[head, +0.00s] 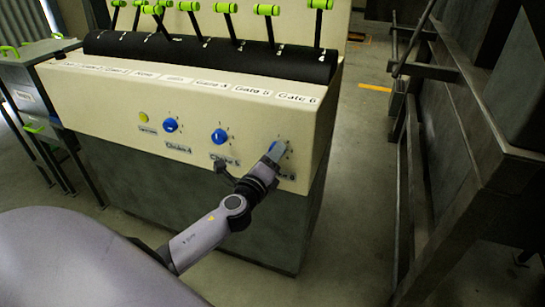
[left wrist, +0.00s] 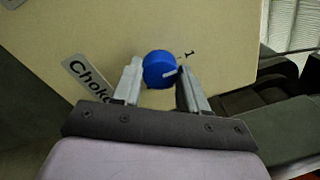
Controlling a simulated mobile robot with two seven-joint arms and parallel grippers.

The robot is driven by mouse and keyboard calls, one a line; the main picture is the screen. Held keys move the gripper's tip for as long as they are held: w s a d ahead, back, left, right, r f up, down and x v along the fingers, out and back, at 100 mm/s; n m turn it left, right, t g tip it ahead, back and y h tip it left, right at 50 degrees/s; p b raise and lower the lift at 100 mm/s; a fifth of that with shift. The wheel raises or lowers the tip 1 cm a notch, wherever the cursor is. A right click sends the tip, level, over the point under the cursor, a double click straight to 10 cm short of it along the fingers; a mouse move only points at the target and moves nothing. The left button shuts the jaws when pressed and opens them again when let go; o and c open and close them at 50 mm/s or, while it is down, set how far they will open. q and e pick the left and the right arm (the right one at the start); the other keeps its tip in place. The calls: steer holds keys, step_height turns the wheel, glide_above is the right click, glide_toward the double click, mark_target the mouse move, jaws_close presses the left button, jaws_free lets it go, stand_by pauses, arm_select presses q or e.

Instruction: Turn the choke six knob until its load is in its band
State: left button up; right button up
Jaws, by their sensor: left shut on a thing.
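The choke six knob is a blue round knob (left wrist: 159,68) with a white pointer line, on the cream front panel. In the left wrist view it sits between the two fingers of my left gripper (left wrist: 157,82), which is shut on it. The pointer line aims right and slightly up, toward a mark "1" on the panel. In the head view my left gripper (head: 276,151) reaches the rightmost knob, below the Gate 6 label (head: 297,98), and mostly covers it. The "Choke" label (left wrist: 88,78) is partly hidden by a finger. My right gripper is not in view.
Left of it on the panel are the Choke 5 knob (head: 219,136), the Choke 4 knob (head: 170,125) and a yellow button (head: 143,117). Green-tipped levers (head: 265,10) stand on top of the console. A dark metal frame (head: 455,120) stands at the right, across open floor.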

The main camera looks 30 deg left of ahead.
arm_select(q)
steer(key=o, duration=1)
steer(key=shift+o, duration=0.2)
steer(key=v, duration=0.7)
steer(key=shift+s, duration=0.1)
